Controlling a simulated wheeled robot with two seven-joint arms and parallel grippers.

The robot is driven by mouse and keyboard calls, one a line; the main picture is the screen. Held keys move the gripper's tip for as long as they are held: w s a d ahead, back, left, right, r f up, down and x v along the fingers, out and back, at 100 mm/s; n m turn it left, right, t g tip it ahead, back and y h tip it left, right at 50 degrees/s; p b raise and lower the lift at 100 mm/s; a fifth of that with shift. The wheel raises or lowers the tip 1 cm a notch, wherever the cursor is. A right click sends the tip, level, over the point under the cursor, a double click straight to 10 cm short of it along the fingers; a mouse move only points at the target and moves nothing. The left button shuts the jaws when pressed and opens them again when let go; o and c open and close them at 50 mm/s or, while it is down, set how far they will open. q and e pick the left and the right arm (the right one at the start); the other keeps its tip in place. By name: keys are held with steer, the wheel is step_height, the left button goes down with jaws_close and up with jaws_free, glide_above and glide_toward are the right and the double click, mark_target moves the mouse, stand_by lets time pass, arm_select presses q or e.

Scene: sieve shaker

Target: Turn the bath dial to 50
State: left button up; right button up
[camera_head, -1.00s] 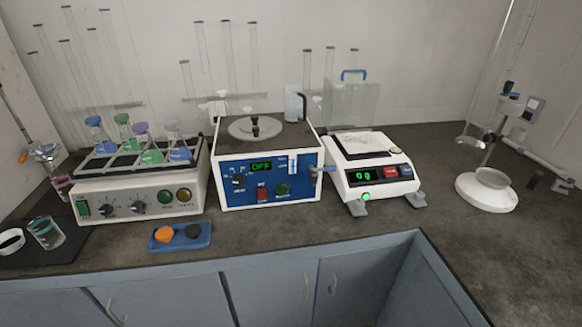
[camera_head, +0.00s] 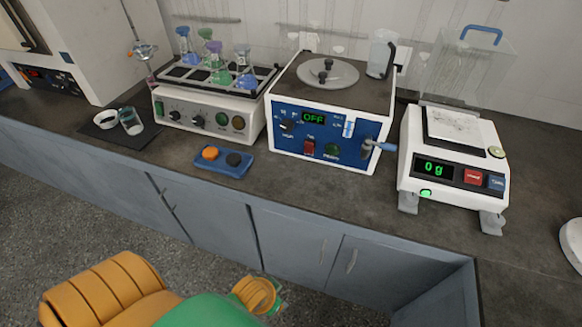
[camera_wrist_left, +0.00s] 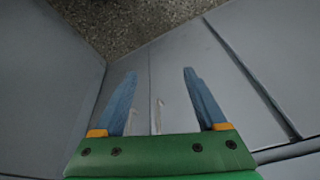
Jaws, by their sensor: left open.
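The bath (camera_head: 332,133) is a white box with a blue front panel and a round grey lid on top. It stands on the counter in the middle of the head view. Its display (camera_head: 313,118) reads OFF in green. A small black dial (camera_head: 287,125) sits left of the display; its scale is too small to read. A red switch (camera_head: 309,147) sits below the display. My left gripper (camera_wrist_left: 157,75) is open and empty in the left wrist view, its blue fingers facing grey cabinet fronts. My left arm shows low in the head view, in front of the counter. My right gripper is out of view.
A shaker (camera_head: 210,112) with several coloured flasks stands left of the bath. A balance (camera_head: 455,165) reading 0 g stands to its right. Counter is clear before the bath. A drain tap (camera_head: 380,146) sticks out.

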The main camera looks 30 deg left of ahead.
arm_select(q)
steer(key=w+a+r+n+t+y, duration=0.1)
steer(key=w+a+r+t, duration=0.1)
steer(key=w+r, duration=0.3)
steer(key=w+a+r+n+t+y, duration=0.1)
steer(key=w+a+r+t+y, duration=0.1)
steer(key=r, duration=0.5)
steer(key=w+a+r+n+t+y, duration=0.1)
steer(key=w+a+r+t, duration=0.3)
steer(key=w, duration=0.5)
steer(key=shift+a+r+n, duration=0.5)
steer(key=shift+a+r, duration=0.45)
steer(key=shift+a, duration=0.05)
steer(key=t+y, duration=0.2)
steer(key=t, duration=0.3)
glide_toward(286, 128)
steer(key=w+a+f, duration=0.1)
steer(key=shift+t, duration=0.5)
steer(key=x, duration=0.7)
steer(key=shift+w, duration=0.45)
steer(key=shift+s+d, duration=0.1)
steer(key=shift+c, duration=0.4)
jaws_close()
